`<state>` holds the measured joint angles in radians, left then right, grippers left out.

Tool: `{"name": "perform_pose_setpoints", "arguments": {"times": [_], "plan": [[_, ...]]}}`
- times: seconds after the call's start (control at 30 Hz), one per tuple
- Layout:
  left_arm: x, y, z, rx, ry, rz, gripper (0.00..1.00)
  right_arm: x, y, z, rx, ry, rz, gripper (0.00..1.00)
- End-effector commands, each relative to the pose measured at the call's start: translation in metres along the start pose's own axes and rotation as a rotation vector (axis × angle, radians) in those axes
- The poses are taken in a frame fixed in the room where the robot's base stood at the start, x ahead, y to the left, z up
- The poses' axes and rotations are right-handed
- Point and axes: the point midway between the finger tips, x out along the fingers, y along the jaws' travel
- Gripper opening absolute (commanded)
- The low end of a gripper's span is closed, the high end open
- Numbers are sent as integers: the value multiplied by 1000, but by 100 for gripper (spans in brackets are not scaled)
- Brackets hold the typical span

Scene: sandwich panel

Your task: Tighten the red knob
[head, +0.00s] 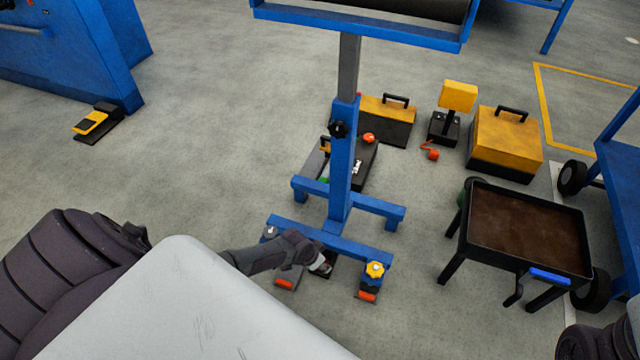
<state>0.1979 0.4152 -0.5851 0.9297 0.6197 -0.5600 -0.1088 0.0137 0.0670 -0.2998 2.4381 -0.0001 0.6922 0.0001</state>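A blue stand (342,160) with a grey post rises from a low blue base on the floor. A black knob (338,129) sits on its column. A small red-orange round thing (369,137) shows just behind the column; I cannot tell whether it is the red knob. My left gripper (322,266) points down at the front of the base, between the two front feet. Its fingers are small and partly hidden, with a little red beside them. My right gripper is out of view.
Behind the stand are a yellow-black toolbox (386,120), a yellow-topped device (458,96) and a larger yellow case (505,140). A black tray table (525,232) stands at the right. Another red-orange pedal (285,284) lies at the front left.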

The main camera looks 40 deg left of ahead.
Motion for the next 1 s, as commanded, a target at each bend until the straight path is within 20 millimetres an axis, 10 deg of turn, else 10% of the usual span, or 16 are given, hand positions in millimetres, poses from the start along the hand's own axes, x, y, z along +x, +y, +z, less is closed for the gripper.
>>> {"name": "perform_pose_setpoints", "arguments": {"times": [0.07, 0.1, 0.27, 0.67, 1.0], "plan": [[0, -1, 2, 0, -4, -1, 14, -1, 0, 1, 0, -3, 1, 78], [0, -1, 2, 0, -4, -2, 50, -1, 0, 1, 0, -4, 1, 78], [0, -1, 1, -1, -3, -1, 74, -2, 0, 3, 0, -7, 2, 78], [-4, 0, 1, -1, -1, 0, 74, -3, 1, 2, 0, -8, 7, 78], [-50, -1, 1, 1, 0, -1, 74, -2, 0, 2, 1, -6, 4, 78]]}}
